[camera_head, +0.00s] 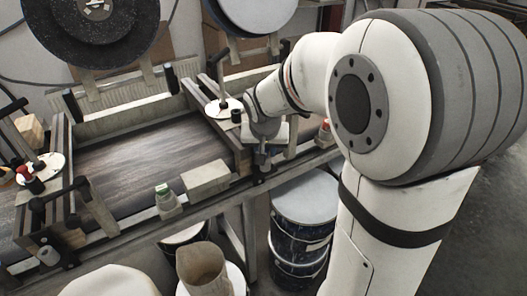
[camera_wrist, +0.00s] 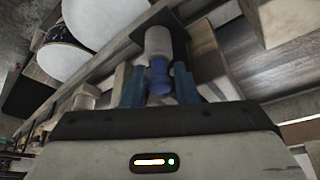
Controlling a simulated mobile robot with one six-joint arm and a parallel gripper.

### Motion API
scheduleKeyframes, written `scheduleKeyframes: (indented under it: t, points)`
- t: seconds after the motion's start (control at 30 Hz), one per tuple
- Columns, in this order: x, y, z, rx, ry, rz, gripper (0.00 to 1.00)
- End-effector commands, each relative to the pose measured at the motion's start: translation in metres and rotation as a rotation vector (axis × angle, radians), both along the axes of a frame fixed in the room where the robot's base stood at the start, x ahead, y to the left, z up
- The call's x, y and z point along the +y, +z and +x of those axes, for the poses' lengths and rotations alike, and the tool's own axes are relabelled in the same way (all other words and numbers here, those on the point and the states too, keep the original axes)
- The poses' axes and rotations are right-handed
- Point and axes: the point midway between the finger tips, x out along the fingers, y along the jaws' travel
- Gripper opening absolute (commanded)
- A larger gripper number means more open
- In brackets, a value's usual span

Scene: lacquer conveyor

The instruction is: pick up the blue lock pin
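The blue lock pin (camera_wrist: 160,77) shows in the wrist view between the two blue fingers of my gripper (camera_wrist: 153,68). It sticks out from a pale grey cylindrical holder (camera_wrist: 158,42) mounted on a dark plate. One finger is on each side of the pin, and narrow gaps seem to show between pin and fingers. My gripper looks open around the pin. In the head view my gripper (camera_head: 262,150) is at the front right end of the conveyor, and I cannot make out the pin there.
The conveyor belt (camera_head: 150,155) runs to the left of my gripper. Dark drums (camera_head: 303,225) stand on the floor below. A white round plate (camera_head: 224,107) is behind my gripper.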

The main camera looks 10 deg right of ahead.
Motion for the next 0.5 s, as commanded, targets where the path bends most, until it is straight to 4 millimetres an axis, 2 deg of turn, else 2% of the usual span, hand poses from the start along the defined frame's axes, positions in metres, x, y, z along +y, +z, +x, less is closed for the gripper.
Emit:
scheduleKeyframes:
  t: [0.27,0.5]
  points:
    - [-0.0007,-0.0038,0.0010,0.001,-0.001,0.001,0.27]
    - [-0.0009,-0.0035,0.0009,0.001,-0.001,0.001,0.07]
